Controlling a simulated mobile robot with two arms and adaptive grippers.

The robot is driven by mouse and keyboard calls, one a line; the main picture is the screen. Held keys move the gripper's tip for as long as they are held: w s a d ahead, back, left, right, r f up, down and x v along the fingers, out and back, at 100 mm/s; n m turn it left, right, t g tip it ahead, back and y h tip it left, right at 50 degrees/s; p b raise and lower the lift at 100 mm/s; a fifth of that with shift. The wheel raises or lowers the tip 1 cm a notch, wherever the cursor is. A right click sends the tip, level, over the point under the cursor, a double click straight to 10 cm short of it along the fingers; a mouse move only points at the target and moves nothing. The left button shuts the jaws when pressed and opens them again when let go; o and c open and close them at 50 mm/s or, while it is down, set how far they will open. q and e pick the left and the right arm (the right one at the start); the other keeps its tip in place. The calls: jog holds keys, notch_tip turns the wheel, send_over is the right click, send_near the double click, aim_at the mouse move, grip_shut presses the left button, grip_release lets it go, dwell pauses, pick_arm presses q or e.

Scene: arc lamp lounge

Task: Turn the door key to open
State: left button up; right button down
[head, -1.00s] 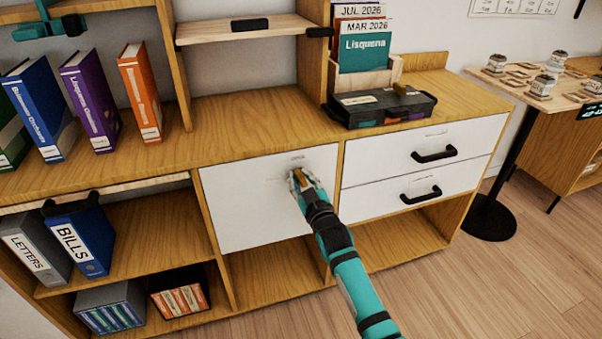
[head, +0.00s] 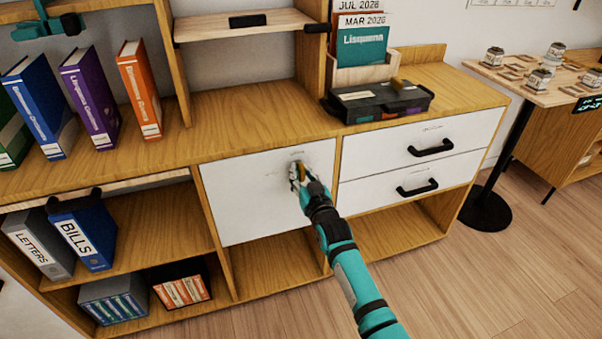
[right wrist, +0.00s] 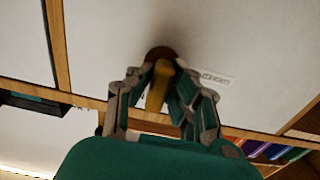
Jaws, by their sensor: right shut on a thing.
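The white door (head: 250,195) of the low wooden cabinet is closed, its face flush with the frame. A brass-yellow key (right wrist: 157,88) sits in a dark round lock (right wrist: 160,54) near the door's upper right part. My right gripper (head: 299,178) is at the lock, with its fingers shut around the key; in the right wrist view the fingers (right wrist: 158,92) stand on both sides of it. In the head view the fingers hide most of the key. My left gripper is not recognisable in these views.
Two white drawers with black handles (head: 432,148) are right of the door. A black case (head: 380,102) lies on the cabinet top above them. Binders (head: 83,235) fill the open shelves at left. A small table (head: 480,68) with jars stands at right.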

jog(key=c, duration=1.2)
grip_release()
jog(key=shift+c, duration=0.2)
jog(key=v, duration=1.2)
